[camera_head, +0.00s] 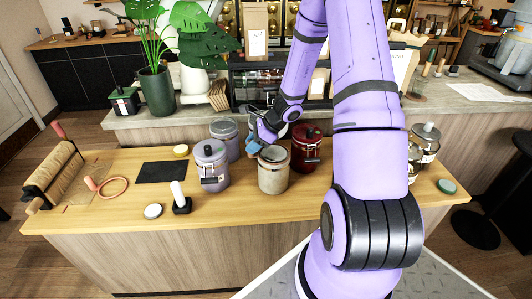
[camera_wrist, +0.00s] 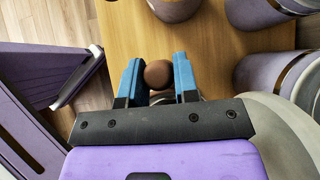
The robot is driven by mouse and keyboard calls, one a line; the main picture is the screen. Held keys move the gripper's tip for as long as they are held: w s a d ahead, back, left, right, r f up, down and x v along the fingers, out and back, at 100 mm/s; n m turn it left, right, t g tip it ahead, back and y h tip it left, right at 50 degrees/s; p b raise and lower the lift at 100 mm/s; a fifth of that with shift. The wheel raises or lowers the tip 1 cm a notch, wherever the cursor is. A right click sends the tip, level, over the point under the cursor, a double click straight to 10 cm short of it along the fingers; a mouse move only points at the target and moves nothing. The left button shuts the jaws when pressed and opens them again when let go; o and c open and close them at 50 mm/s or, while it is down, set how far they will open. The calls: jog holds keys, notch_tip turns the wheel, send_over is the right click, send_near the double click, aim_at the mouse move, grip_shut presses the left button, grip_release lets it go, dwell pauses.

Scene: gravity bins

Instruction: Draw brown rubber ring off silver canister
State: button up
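My gripper (camera_head: 254,148) is among the canisters on the wooden counter, just behind and left of a grey-beige canister (camera_head: 273,172) with a metallic lid. I cannot tell surely whether this is the silver canister. In the wrist view, the blue fingers (camera_wrist: 158,76) stand either side of a round brown knob (camera_wrist: 158,74). They look close to its sides, but I cannot tell whether they grip it. A brown ring around a canister cannot be made out surely. A loose reddish ring (camera_head: 112,187) lies flat at the counter's left.
Two lavender canisters (camera_head: 211,167) stand left of my gripper, and a dark red canister (camera_head: 306,150) stands right. More jars (camera_head: 425,145) stand right of my arm. The front counter strip is mostly clear.

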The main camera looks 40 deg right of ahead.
grip_shut()
jog(key=shift+r, duration=1.1)
dwell(0.4)
jog(key=shift+r, duration=1.9)
